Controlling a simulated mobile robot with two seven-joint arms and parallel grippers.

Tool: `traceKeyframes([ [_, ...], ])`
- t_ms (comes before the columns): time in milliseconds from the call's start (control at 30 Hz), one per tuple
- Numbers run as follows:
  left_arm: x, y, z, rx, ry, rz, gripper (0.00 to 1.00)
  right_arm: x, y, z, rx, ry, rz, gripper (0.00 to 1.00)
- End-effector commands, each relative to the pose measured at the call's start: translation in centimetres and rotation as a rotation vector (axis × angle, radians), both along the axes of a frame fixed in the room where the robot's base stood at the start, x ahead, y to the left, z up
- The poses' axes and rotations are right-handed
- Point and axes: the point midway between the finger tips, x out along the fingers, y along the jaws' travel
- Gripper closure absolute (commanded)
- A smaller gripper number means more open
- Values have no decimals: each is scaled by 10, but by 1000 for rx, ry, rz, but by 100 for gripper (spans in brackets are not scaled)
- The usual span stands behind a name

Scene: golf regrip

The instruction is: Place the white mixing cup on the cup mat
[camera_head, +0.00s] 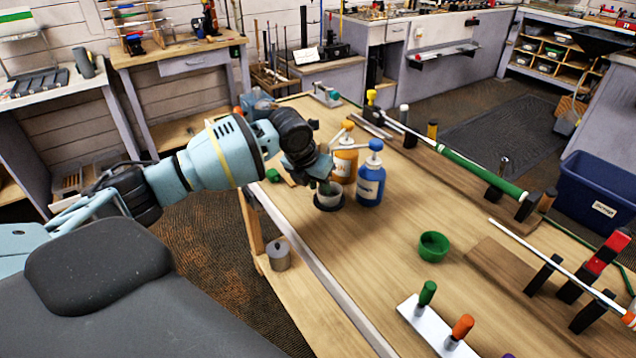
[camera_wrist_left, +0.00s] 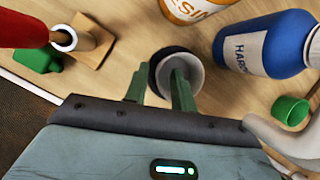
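The white mixing cup (camera_head: 327,199) stands upright on the dark round cup mat (camera_head: 321,208), beside the pump bottles on the bench. In the left wrist view the cup (camera_wrist_left: 190,64) shows its open mouth, with the dark mat (camera_wrist_left: 156,66) edge to its left. My left gripper (camera_head: 322,184) is low over the cup, pointing down. Its two green fingers (camera_wrist_left: 158,92) are spread: one lies left of the cup, the other overlaps the cup's mouth. Whether they touch the wall is hard to tell. My right gripper is in neither view.
A blue pump bottle (camera_head: 371,180) and an orange one (camera_head: 345,161) stand close to the cup's right and back. A green bowl (camera_head: 434,245) and a white rack (camera_head: 437,328) with colored handles are nearer. Golf clubs rest along the right. Bare bench lies between.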

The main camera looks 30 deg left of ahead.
Motion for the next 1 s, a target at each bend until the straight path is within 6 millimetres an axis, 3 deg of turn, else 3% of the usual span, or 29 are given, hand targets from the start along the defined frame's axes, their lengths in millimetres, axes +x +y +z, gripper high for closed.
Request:
traceKeyframes([
  [367,-3,1,12,0,-3,0,74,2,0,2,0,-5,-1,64],
  [800,-35,8,89,0,-4,-1,74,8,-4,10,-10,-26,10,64],
  [1000,-43,9,109,0,-2,1,74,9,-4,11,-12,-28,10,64],
])
